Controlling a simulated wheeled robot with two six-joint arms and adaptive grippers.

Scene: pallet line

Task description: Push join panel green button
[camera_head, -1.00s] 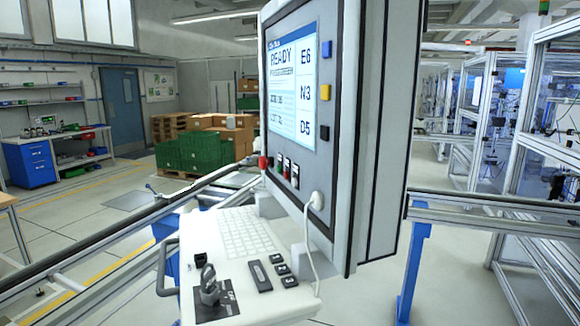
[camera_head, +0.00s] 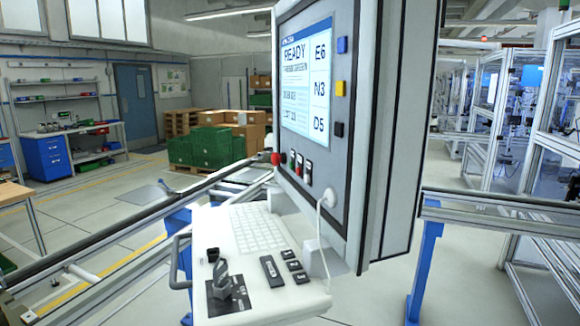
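The control panel (camera_head: 352,190) is a light grey cabinet on the right of centre, seen at a slant. Its lit screen (camera_head: 306,85) reads READY, with E6, N3 and D5 beside it. Below the screen is a row of small controls: a red knob (camera_head: 276,158) at the left, then a small button that looks dark green (camera_head: 291,159), and dark switches (camera_head: 303,172) with some red and white. They are too small to tell apart surely. Neither gripper is in view.
A console shelf (camera_head: 245,255) with a keyboard and joystick juts out below the panel. Metal rails (camera_head: 100,262) run along the left, and another rail (camera_head: 500,220) along the right. Green crates (camera_head: 200,147) and cartons stand behind. Open floor (camera_head: 90,205) lies at the left.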

